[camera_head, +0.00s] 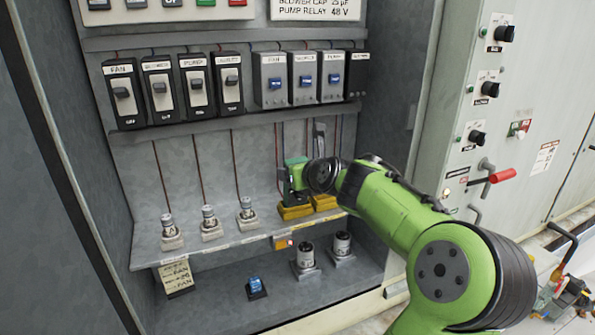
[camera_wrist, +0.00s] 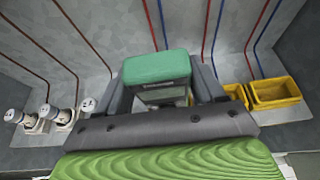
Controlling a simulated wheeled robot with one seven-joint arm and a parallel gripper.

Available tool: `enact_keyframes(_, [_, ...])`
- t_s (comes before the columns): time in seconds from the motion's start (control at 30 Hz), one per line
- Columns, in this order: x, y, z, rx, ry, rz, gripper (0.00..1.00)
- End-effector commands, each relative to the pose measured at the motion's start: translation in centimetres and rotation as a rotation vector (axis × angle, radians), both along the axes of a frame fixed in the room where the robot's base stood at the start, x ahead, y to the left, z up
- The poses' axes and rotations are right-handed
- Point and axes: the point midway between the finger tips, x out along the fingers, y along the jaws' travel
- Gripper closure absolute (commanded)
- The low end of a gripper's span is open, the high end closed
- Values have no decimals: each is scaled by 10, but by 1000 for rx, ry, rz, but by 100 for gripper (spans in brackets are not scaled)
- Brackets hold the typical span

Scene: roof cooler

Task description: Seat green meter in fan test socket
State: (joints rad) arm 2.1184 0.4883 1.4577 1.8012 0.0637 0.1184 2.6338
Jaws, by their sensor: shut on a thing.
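The green meter (camera_wrist: 160,66) is held between the two fingers of my gripper (camera_wrist: 165,88) in the wrist view. In the head view the green meter (camera_head: 293,172) shows just left of my gripper (camera_head: 290,185), above the shelf near the yellow sockets. A yellow socket (camera_head: 295,212) lies under the gripper, and a second yellow socket (camera_head: 324,202) is to its right, partly behind my arm. In the wrist view a yellow socket (camera_wrist: 275,92) lies right of the fingers. Which socket is the fan test one, and whether the meter touches it, I cannot tell.
Several small cylinders on bases (camera_head: 209,217) stand on the shelf at left. Two capacitors (camera_head: 305,258) and a blue relay (camera_head: 256,287) stand on the lower floor. Rows of breakers (camera_head: 160,88) hang above. The cabinet's right wall (camera_head: 395,90) is close to my arm.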

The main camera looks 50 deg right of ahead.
Motion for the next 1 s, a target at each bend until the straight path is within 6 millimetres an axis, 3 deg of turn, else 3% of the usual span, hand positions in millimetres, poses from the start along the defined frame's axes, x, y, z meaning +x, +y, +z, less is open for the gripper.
enact_keyframes(0.33, [0,0,-1,-1,-2,0,95])
enact_keyframes(0.37, [0,0,-1,-1,-2,0,30])
enact_keyframes(0.53, [0,0,-1,-1,-1,0,4])
enact_keyframes(0.87, [-2,1,-1,0,1,-1,2])
enact_keyframes(1.0, [-17,7,6,-2,2,-6,2])
